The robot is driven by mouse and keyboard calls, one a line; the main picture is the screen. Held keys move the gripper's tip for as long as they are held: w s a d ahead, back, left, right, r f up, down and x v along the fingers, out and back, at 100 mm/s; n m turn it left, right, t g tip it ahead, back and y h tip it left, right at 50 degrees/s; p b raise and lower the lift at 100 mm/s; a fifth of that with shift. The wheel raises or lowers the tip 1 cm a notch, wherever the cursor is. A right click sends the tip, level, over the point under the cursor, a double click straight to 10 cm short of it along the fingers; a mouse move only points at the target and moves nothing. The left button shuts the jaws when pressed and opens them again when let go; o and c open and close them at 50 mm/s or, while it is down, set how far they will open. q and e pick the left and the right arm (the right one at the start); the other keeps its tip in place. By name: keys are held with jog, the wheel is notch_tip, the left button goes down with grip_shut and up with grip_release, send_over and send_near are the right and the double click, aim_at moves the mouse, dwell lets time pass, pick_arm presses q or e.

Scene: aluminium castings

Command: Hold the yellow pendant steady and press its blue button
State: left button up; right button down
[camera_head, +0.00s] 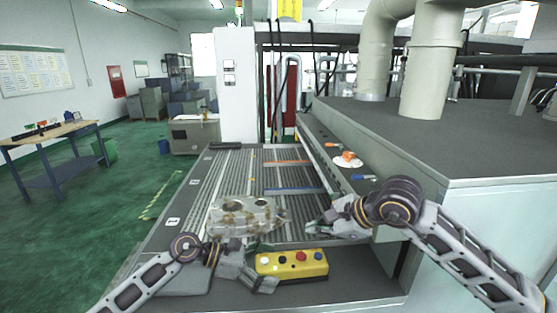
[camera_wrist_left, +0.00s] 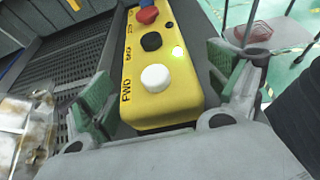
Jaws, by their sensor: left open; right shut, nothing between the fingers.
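The yellow pendant (camera_head: 292,270) lies on the near ledge, its buttons facing up. The blue button (camera_head: 318,256) is at its right end; it shows only in part at the top of the left wrist view (camera_wrist_left: 127,3). Red (camera_wrist_left: 148,15), black (camera_wrist_left: 151,41) and white (camera_wrist_left: 155,78) buttons follow along the pendant. My left gripper (camera_head: 258,281) is open at the pendant's white-button end; its green-padded fingers (camera_wrist_left: 165,90) stand on either side of it, and I cannot tell whether they touch. My right gripper (camera_head: 309,226) is shut and empty, above and behind the pendant's right end.
A metal casting (camera_head: 242,217) lies on the slatted conveyor (camera_head: 235,170) just behind my left gripper. A large grey machine housing (camera_head: 490,230) bounds the right side. Small tools (camera_head: 348,160) lie on its ledge. A blue workbench (camera_head: 60,145) stands far left.

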pick_arm(q)
jog(key=shift+a, duration=0.1)
jog(key=shift+v, duration=5.9)
